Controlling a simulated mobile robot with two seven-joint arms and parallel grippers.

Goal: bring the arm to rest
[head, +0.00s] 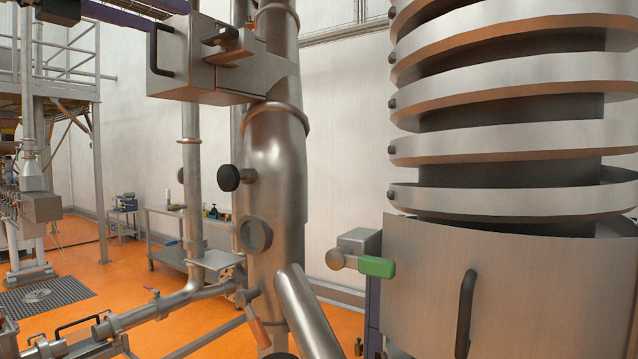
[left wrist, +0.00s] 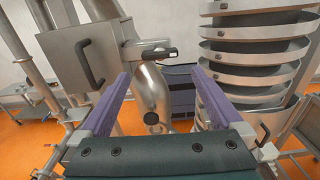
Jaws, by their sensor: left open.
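My left gripper (head: 175,18) shows at the top left edge of the head view, partly cut off, with purple fingers. In the left wrist view its two purple fingers (left wrist: 160,74) stand wide apart with nothing between them. In the head view the fingertips appear just above and left of a metal box (head: 180,62) with a black handle; I cannot tell the gap in depth. The box also shows in the left wrist view (left wrist: 80,58), left of the fingers. My right gripper is in neither view.
A thick steel pipe (head: 277,165) stands mid-view. A tall ringed metal column (head: 505,145) and a drum (head: 430,290) with a black handle fill the right. A cart (head: 165,235) stands behind on orange floor.

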